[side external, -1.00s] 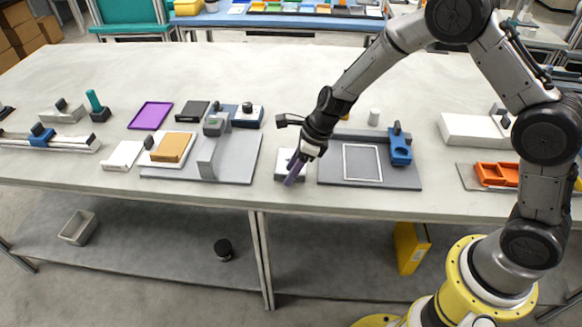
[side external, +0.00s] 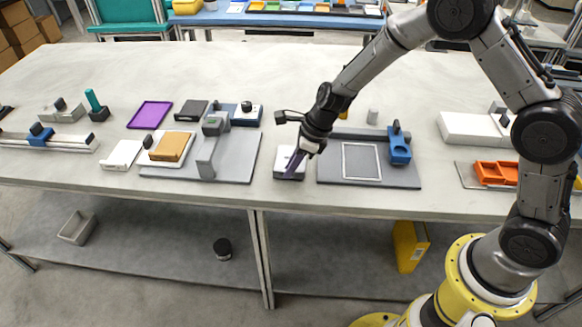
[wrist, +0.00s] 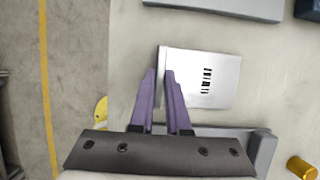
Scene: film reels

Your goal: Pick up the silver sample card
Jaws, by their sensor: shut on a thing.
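The silver sample card (wrist: 210,80), a pale flat piece with a black barcode, lies below my gripper in the wrist view. In the side external view the pale card (side external: 284,155) sits on a small dark base near the table's front edge, partly hidden by my fingers. My gripper (wrist: 161,72) has purple fingers that straddle the card's left edge and are shut on it. In the side external view my gripper (side external: 291,174) points down at the card's front. I cannot tell whether the card is clear of its base.
A grey plate with a blue clamp (side external: 400,147) stands close on the right. A grey plate with an upright stand (side external: 235,165) is close on the left. The table's back half is mostly clear.

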